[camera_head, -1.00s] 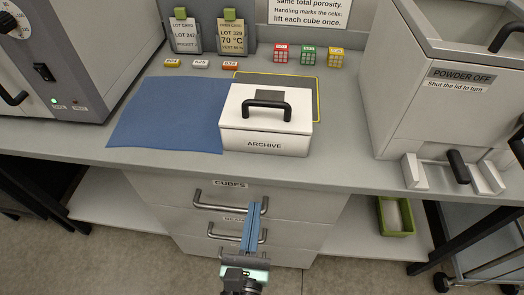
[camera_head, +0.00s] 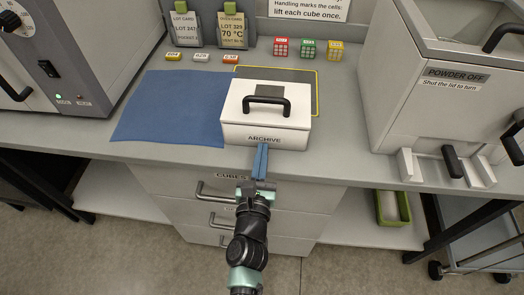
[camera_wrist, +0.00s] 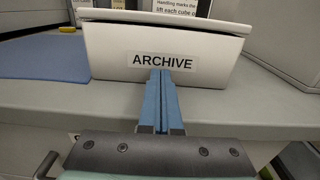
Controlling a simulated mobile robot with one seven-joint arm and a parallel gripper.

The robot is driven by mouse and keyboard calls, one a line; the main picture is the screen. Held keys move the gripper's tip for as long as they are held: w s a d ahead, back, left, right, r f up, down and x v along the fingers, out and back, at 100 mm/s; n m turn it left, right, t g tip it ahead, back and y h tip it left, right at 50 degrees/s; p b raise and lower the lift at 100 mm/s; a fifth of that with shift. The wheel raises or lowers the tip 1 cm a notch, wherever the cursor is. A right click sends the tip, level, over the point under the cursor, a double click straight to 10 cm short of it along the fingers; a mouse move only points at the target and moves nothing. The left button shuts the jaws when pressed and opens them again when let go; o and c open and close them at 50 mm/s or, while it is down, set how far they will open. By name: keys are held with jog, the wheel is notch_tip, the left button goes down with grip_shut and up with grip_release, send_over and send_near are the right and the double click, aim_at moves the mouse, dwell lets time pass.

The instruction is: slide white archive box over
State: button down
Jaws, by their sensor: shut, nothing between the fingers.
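The white archive box (camera_head: 266,114) stands on the grey worktop, lid shut, black handle on top and an ARCHIVE label on its front. It covers part of a dark mat with a yellow border (camera_head: 317,92) behind it, and its left side is beside the blue mat (camera_head: 170,108). My gripper (camera_head: 263,147) is shut and empty, its blue fingers pointing at the lower front face of the box. In the wrist view the fingertips (camera_wrist: 161,73) overlap the front face just below the label (camera_wrist: 162,62). I cannot tell whether they touch it.
Red, green and yellow cubes (camera_head: 308,49) stand behind the box. Small coloured tags (camera_head: 201,57) lie at the back left. Bare worktop (camera_head: 345,130) lies right of the box.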

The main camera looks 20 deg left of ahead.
dwell(0.3)
jog(key=shift+b+x, duration=0.35)
jog(key=shift+x, duration=1.65)
